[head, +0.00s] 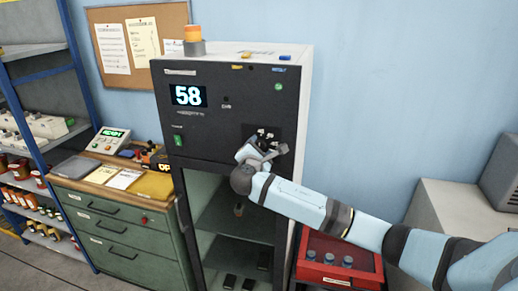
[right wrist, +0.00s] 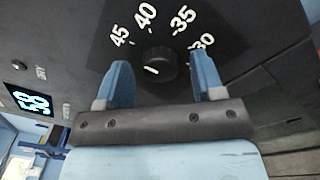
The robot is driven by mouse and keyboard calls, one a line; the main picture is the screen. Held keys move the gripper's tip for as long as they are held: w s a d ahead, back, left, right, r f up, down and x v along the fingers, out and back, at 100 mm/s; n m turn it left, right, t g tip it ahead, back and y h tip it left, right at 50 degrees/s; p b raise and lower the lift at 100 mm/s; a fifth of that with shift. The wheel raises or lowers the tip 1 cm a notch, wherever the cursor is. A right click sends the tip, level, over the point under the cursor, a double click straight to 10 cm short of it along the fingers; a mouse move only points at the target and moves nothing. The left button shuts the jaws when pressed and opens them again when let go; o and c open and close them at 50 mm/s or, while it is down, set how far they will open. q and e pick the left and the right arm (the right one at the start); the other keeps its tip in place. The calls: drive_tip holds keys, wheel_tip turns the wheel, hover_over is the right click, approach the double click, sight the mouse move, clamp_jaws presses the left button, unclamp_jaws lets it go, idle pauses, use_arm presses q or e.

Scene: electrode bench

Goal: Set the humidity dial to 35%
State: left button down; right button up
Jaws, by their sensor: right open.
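The humidity dial (right wrist: 160,68) is a round black knob on the cabinet's dark front panel, ringed by white numbers 45, 40, 35 and 30. A short white mark shows on its lower left in the right wrist view; its exact setting cannot be told. My right gripper (right wrist: 159,75) is open, its two blue fingers either side of the dial in that view, with gaps showing. In the head view my right gripper (head: 262,143) is at the panel and mostly hides the dial. The cabinet display (head: 188,95) reads 58. My left gripper is out of view.
The cabinet's lower part (head: 205,215) has glass and shelves with dark items. A red tray with jars (head: 330,272) stands at its right. A green drawer bench (head: 120,235) and a stocked shelf rack (head: 35,130) are on the left. An orange beacon (head: 193,38) is on top.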

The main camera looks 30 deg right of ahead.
drive_tip(key=c, duration=0.9)
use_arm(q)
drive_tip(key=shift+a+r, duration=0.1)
